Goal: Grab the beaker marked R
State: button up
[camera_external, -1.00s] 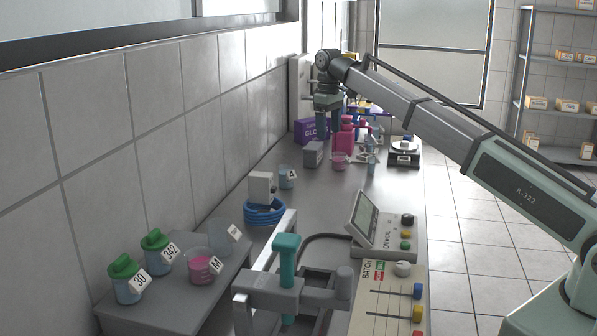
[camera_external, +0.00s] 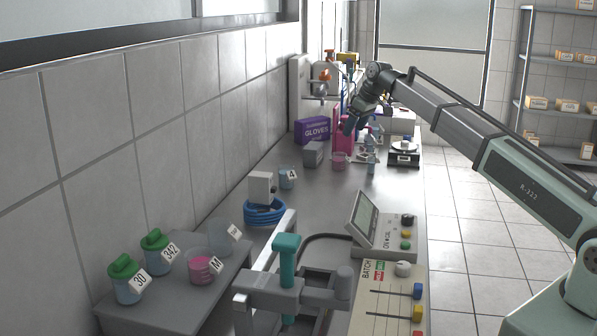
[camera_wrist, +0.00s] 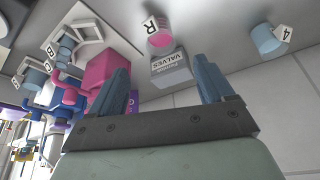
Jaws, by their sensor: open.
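The beaker marked R (camera_wrist: 161,40) holds pink liquid and has a white R tag on its side in the wrist view. My gripper (camera_external: 350,126) is open and empty, tilted down to the left, above and behind that beaker. In the wrist view my gripper's two fingers (camera_wrist: 160,72) are spread apart, and the R beaker appears beyond the gap between them, not touched.
A grey VALVES box (camera_wrist: 171,71) stands near the R beaker. Beaker 4 (camera_external: 287,177) with blue liquid, a purple gloves box (camera_external: 312,130) and a scale (camera_external: 404,153) are around. Bare bench lies in front of the beaker.

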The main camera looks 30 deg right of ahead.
aim_at(346, 158)
jog(key=x, duration=0.8)
jog(key=shift+f, duration=0.1)
jog(key=shift+x, duration=2.6)
jog(key=shift+w, duration=0.15)
jog(key=c, duration=1)
jog(key=shift+c, duration=0.2)
